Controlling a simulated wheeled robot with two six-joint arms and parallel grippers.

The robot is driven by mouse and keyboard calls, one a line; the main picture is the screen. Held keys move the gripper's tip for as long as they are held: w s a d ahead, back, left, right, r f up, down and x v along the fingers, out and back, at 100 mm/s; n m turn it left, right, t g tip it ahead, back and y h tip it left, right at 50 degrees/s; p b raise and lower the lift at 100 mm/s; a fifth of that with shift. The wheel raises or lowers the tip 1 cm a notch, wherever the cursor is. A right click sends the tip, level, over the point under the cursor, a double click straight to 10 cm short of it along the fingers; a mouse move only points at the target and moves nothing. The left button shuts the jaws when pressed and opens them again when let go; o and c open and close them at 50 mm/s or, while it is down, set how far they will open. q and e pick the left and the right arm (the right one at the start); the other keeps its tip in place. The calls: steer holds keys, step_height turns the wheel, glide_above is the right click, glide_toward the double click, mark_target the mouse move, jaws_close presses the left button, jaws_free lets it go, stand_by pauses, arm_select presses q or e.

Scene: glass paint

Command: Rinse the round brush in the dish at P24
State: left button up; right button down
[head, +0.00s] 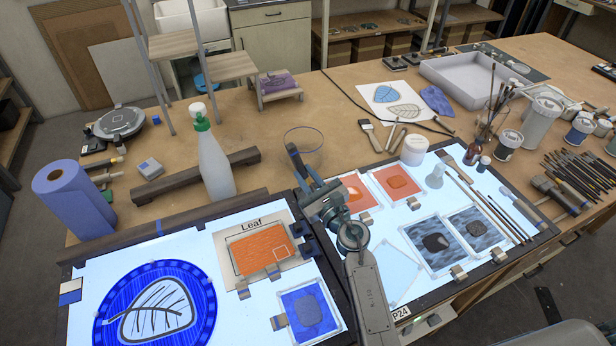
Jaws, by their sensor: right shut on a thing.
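My right arm rises from the bottom of the head view, and its gripper (305,176) is over the back edge of the light panel. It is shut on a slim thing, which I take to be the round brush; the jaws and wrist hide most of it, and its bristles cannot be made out. A clear, round, thin-rimmed dish (304,131) stands just beyond the gripper and overlaps it in the picture. The label P24 (401,312) is on the panel's front edge, right of my forearm. My left gripper is not in view.
A green-capped bottle (214,160) stands left of the gripper, by a dark wooden bar (165,185). A white jar (414,151), small bottles and loose brushes lie to the right. Painted tiles (299,309) cover much of the lit panel. Bare table lies behind the dish.

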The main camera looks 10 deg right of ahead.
steer(key=shift+w+a+r+p, duration=0.1)
steer(key=shift+a+r+p, duration=0.1)
steer(key=shift+r+p, duration=0.3)
steer(key=shift+w+a+r+p, duration=0.15)
steer(key=shift+r+p, duration=0.1)
steer(key=shift+r, duration=0.45)
step_height(320, 180, up, 4)
steer(key=shift+s+r, duration=0.1)
steer(key=shift+r, duration=0.1)
steer(key=shift+s+f, duration=0.1)
